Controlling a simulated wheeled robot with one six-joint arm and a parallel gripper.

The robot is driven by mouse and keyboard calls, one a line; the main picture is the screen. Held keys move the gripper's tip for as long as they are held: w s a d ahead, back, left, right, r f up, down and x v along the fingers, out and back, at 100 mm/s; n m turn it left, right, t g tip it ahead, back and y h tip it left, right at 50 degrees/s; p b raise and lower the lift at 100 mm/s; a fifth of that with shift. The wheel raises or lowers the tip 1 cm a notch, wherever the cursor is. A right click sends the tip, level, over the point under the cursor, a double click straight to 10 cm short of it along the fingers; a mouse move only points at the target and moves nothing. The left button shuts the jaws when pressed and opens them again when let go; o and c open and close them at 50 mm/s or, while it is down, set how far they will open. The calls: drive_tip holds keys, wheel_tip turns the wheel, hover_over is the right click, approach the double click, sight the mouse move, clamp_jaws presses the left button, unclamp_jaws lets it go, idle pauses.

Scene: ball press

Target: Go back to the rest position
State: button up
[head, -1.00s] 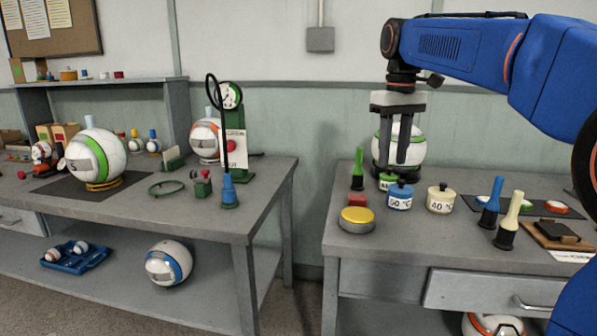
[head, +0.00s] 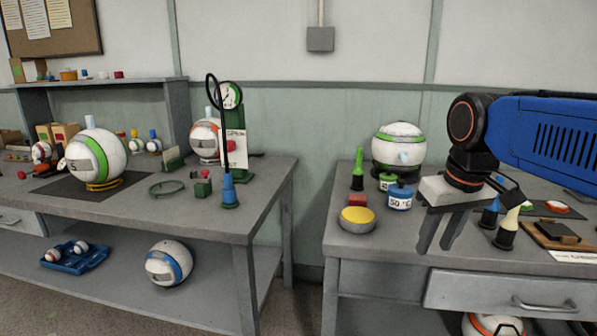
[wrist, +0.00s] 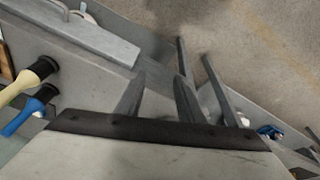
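My gripper (head: 436,235) is over the front part of the right bench (head: 385,258), to the right of the blue 50 °C pot (head: 400,197). Its two grey fingers point down with a gap between them, and nothing shows in the gap. In the wrist view the gripper (wrist: 158,85) has its fingers apart and empty, above the bench's front edge. The cream 40 °C pot is hidden in the head view, in the area behind my gripper.
A yellow button (head: 357,219), a green-handled tool (head: 358,170) and a white-green ball (head: 398,148) stand left of my gripper. Blue- and cream-handled tools (head: 507,228) stand close on its right. A gap separates the right bench from the left bench (head: 262,205).

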drive_tip(key=s+d+f+m+t, duration=0.1)
drive_tip(key=s+f+m+t, duration=0.1)
drive_tip(key=s+f, duration=1)
wheel_tip(320, 180, down, 3)
drive_tip(key=shift+s+d+f, duration=0.1)
drive_tip(key=shift+s+d, duration=0.05)
drive_tip(key=shift+d, duration=0.25)
drive_tip(key=shift+c, duration=0.3)
drive_tip(key=shift+d, duration=0.1)
